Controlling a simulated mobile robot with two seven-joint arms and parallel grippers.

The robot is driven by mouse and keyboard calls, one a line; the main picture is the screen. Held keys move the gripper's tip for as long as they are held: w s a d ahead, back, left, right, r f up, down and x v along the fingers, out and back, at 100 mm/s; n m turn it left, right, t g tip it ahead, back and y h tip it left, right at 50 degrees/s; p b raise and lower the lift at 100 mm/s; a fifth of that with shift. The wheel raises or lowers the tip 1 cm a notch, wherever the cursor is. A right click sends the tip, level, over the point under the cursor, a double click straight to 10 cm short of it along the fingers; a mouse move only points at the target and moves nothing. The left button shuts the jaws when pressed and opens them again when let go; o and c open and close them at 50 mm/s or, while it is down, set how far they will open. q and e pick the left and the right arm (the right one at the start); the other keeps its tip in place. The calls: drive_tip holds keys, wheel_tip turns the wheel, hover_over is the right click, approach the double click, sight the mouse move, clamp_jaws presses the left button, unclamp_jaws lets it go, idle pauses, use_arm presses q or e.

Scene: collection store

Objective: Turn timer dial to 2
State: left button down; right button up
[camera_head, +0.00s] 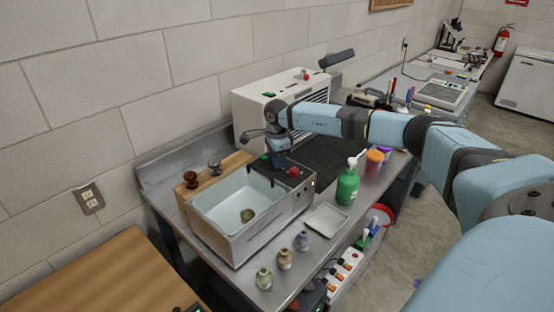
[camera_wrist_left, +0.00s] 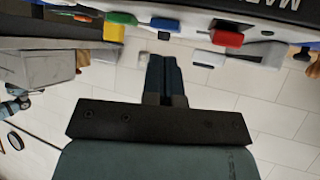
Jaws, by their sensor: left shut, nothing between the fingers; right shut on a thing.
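The grey-white basin unit (camera_head: 237,244) stands on the metal bench, with a dark control panel (camera_head: 306,186) along its right side. A red knob (camera_head: 293,171) shows on the panel. My right gripper (camera_head: 278,162) points down at the panel's far end, just beyond the red knob, and is shut on what seems to be the timer dial. The gripper hides the dial, and its setting cannot be read. My left gripper (camera_wrist_left: 165,92) is shut and empty in the left wrist view; it is not seen in the head view.
A green pump bottle (camera_head: 347,186), a shallow tray (camera_head: 326,220) and small vases (camera_head: 284,259) stand right and front. A white machine (camera_head: 262,104) is behind. In the left wrist view, colored blocks (camera_wrist_left: 228,38) line the top.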

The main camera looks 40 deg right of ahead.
use_arm(q)
drive_tip(key=shift+f, duration=0.1)
use_arm(e)
drive_tip(key=m, duration=1)
drive_tip(key=shift+m, duration=0.3)
idle(0.3)
drive_tip(key=o, duration=0.9)
use_arm(q)
wheel_tip(320, 180, down, 2)
drive_tip(key=shift+f+b, duration=0.1)
drive_tip(key=shift+b, duration=1.05)
use_arm(e)
wheel_tip(320, 180, up, 14)
drive_tip(key=shift+f, duration=0.1)
